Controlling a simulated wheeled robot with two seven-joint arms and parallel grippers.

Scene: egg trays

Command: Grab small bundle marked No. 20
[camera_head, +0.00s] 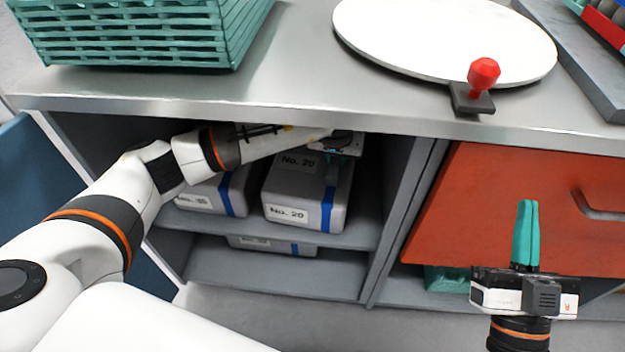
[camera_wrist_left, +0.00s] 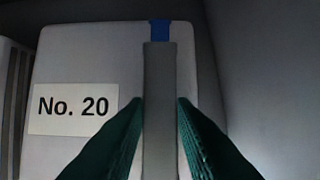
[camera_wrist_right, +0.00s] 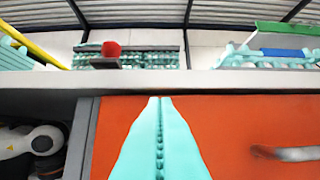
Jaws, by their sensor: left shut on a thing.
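The grey bundle marked No. 20 (camera_head: 288,212) sits on the upper shelf inside the open cabinet, with a blue strap at its right side. In the left wrist view the bundle (camera_wrist_left: 95,65) shows its No. 20 label, and a raised grey handle strip (camera_wrist_left: 159,100) stands between my fingers. My left gripper (camera_wrist_left: 160,104) is shut on this handle, one teal finger on each side. In the head view its fingers are mostly hidden under the counter edge. My right gripper (camera_head: 526,205) is shut and empty in front of the red drawer; its fingertips meet in the right wrist view (camera_wrist_right: 160,100).
A bundle marked No. 35 (camera_head: 208,196) sits left of No. 20. Another bundle (camera_head: 270,245) lies on the shelf below. The counter edge (camera_head: 300,117) overhangs the cabinet, and a grey divider (camera_head: 400,210) stands right. The red drawer (camera_head: 500,190) has a metal handle.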

